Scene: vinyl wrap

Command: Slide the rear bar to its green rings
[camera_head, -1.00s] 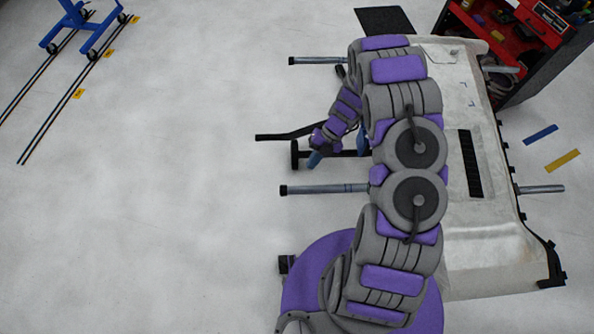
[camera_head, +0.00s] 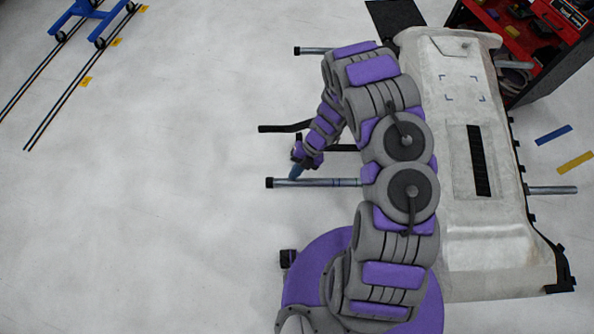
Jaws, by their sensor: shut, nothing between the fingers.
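A grey metal bar (camera_head: 320,182) with a dark end cap sticks out to the left from under the light panel (camera_head: 510,235). My arm hides its inner part. A second similar bar (camera_head: 315,50) sticks out farther up, partly behind my arm. I cannot tell which is the rear bar. My gripper (camera_head: 295,172) is shut and empty, its bluish fingertips at the upper side of the lower bar near its capped end. I cannot tell whether they touch it. No green rings show.
A dark lever (camera_head: 285,128) sticks out left above my gripper. A bar end (camera_head: 552,190) shows right of the panel. A red tool cart (camera_head: 540,40) stands upper right, a blue wheeled stand (camera_head: 95,18) upper left. The floor at left is clear.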

